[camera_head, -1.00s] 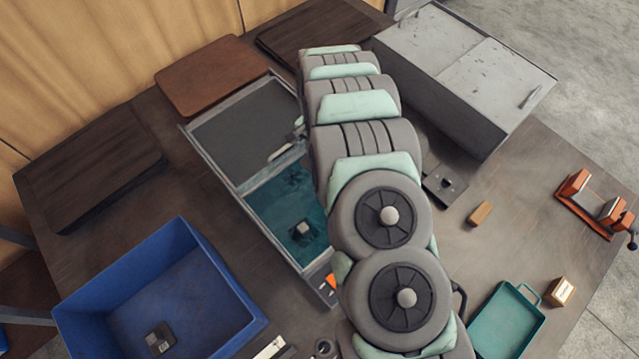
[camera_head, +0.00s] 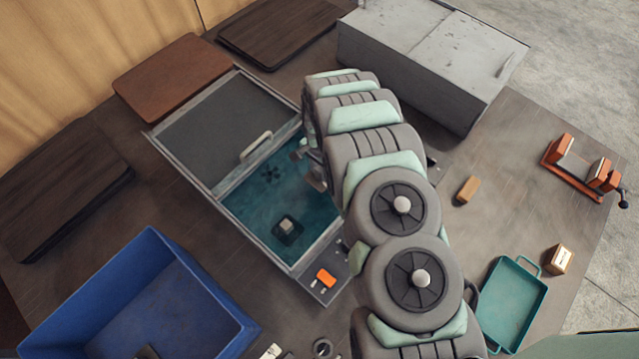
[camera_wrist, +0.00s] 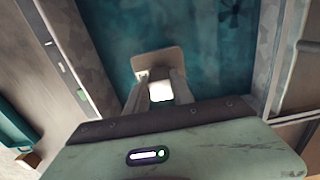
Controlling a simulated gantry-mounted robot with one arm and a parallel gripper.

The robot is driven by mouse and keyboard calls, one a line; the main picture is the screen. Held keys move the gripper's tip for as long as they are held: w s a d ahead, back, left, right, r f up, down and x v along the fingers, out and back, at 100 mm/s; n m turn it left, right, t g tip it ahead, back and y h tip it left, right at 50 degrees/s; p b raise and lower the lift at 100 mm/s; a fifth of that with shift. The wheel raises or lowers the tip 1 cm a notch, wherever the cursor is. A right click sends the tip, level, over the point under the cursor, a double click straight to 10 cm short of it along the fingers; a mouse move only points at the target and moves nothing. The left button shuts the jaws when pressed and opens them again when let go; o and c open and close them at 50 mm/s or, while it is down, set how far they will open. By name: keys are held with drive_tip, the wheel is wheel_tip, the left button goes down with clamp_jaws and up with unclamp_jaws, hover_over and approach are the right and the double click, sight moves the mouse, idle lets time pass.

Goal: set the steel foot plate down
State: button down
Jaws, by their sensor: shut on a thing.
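My gripper (camera_wrist: 158,92) is shut on the steel foot plate (camera_wrist: 158,60), a thin pale grey-brown plate with rounded corners, in the wrist view. A bright white square patch shows between the fingertips. The plate is over the teal floor of an open basin (camera_wrist: 110,25). In the head view the basin floor (camera_head: 245,205) is left of my arm, and a small grey part at the arm's end, over the basin's right side, is mostly hidden. I cannot tell whether the plate touches the floor.
A blue bin (camera_head: 75,310) stands lower left, a grey metal box (camera_head: 425,50) at the back right.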

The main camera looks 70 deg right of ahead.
sight(319, 169)
drive_tip(key=shift+f, duration=4.2)
drive_tip(key=shift+w, duration=0.1)
drive_tip(key=shift+f, duration=0.1)
drive_tip(key=c, duration=1.1)
unclamp_jaws()
drive_tip(key=shift+r, duration=6.15)
